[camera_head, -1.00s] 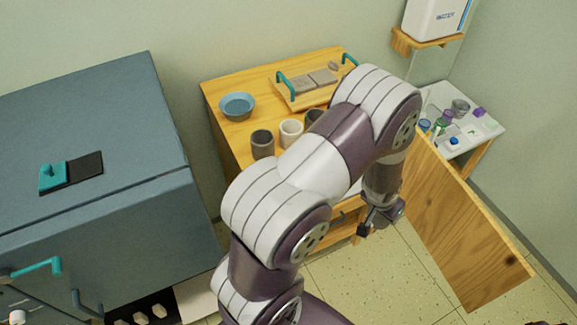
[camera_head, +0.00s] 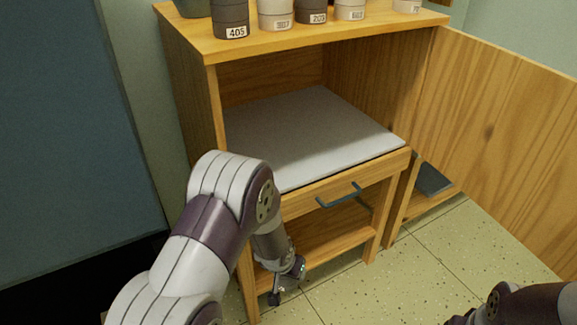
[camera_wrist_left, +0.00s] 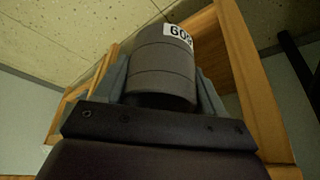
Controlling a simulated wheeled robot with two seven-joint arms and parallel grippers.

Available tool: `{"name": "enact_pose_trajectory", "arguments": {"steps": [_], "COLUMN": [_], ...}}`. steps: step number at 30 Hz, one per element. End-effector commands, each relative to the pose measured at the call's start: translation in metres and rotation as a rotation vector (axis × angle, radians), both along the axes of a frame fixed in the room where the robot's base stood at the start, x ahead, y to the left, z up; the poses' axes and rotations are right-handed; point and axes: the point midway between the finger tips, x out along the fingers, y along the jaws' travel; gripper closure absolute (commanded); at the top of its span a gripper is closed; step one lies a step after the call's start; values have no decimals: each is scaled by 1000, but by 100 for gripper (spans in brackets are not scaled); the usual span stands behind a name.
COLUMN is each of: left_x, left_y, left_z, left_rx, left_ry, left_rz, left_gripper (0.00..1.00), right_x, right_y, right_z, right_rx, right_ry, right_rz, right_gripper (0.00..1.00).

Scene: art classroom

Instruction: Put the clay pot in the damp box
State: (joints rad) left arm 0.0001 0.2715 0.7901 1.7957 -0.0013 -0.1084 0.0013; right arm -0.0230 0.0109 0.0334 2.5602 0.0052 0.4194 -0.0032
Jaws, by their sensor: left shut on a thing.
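A dark grey clay pot (camera_wrist_left: 158,65) with a white number label sits between the two fingers of my left gripper (camera_wrist_left: 164,88) in the left wrist view. The gripper is shut on it. In the head view my left gripper (camera_head: 286,284) is low, in front of the wooden cabinet, below its drawer handle; I cannot make out the pot there. The open wooden cabinet (camera_head: 186,105), which looks like the damp box, has a pale slab (camera_head: 310,135) on its floor, and the slab is bare. My right gripper is not in view.
The cabinet door (camera_head: 500,130) stands open to the right. Several labelled pots, among them a dark one (camera_head: 230,15), stand on the cabinet top. A drawer handle (camera_head: 340,195) sticks out below the slab. A blue-grey unit (camera_head: 60,120) is at the left.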

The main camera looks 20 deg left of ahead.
Motion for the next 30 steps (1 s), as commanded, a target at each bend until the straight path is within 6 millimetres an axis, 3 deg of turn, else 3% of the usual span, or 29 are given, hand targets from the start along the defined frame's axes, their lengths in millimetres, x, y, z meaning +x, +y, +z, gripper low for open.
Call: {"name": "enact_pose_trajectory", "arguments": {"steps": [1,7,30], "left_x": [1,1,0], "left_y": [0,3,3], "left_z": [-38,-96,-89], "left_rx": [0,0,-1], "left_ry": [-2,-4,-1], "left_rz": [0,6,24], "left_gripper": [72,72,72], "right_x": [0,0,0], "right_y": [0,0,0], "right_z": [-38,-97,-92], "right_rx": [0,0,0], "right_ry": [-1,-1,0], "right_rz": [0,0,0], "right_gripper": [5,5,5]}}
